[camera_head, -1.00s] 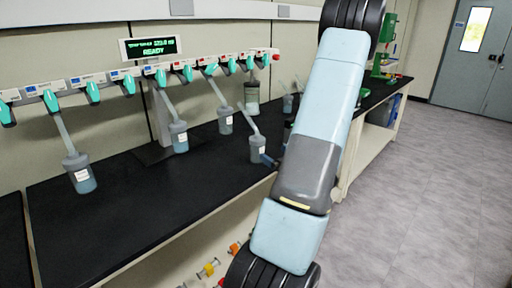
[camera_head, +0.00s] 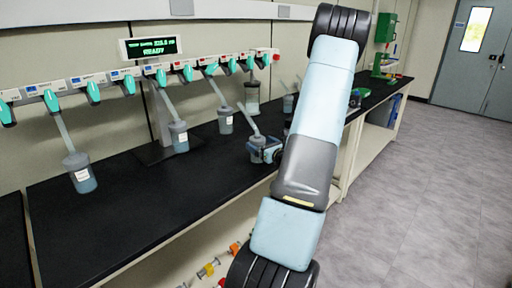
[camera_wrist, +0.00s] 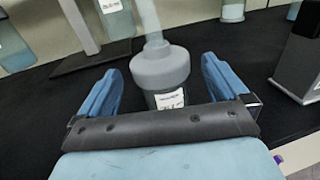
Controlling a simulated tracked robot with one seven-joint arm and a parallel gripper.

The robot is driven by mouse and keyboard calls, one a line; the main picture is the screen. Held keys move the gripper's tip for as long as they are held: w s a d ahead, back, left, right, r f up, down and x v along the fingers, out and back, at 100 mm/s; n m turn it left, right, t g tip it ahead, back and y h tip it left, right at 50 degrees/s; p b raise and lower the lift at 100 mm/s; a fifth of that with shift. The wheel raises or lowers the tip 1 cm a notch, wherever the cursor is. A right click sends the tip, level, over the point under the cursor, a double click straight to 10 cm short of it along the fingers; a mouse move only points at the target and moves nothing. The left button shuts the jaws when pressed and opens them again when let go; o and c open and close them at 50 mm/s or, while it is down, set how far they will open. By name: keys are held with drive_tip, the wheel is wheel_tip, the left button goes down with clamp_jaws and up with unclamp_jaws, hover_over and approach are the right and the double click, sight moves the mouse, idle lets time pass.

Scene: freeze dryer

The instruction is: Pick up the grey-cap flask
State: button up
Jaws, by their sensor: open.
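A flask with a grey cap (camera_wrist: 160,68) and a pale tube rising from it stands on the black bench top. In the wrist view it shows between the two blue fingers of my gripper (camera_wrist: 161,70), with a gap on each side. Its white label (camera_wrist: 170,99) faces me, and its lower part is hidden by the gripper's dark front bar. In the head view the same flask (camera_head: 256,142) is partly covered by my gripper (camera_head: 264,153). My gripper is open and holds nothing.
Other grey-capped flasks stand behind and to the left, such as one at the far left (camera_head: 80,172) and one by the stand (camera_head: 179,138). A dark box-like object (camera_wrist: 301,58) is right of my gripper. The black bench top (camera_head: 130,215) is clear in front.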

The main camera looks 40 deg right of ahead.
drive_tip(key=w, duration=0.3)
drive_tip(key=shift+w+d, duration=0.15)
drive_tip(key=shift+d, duration=0.1)
drive_tip(key=shift+c, duration=0.3)
drive_tip(key=c, duration=1.6)
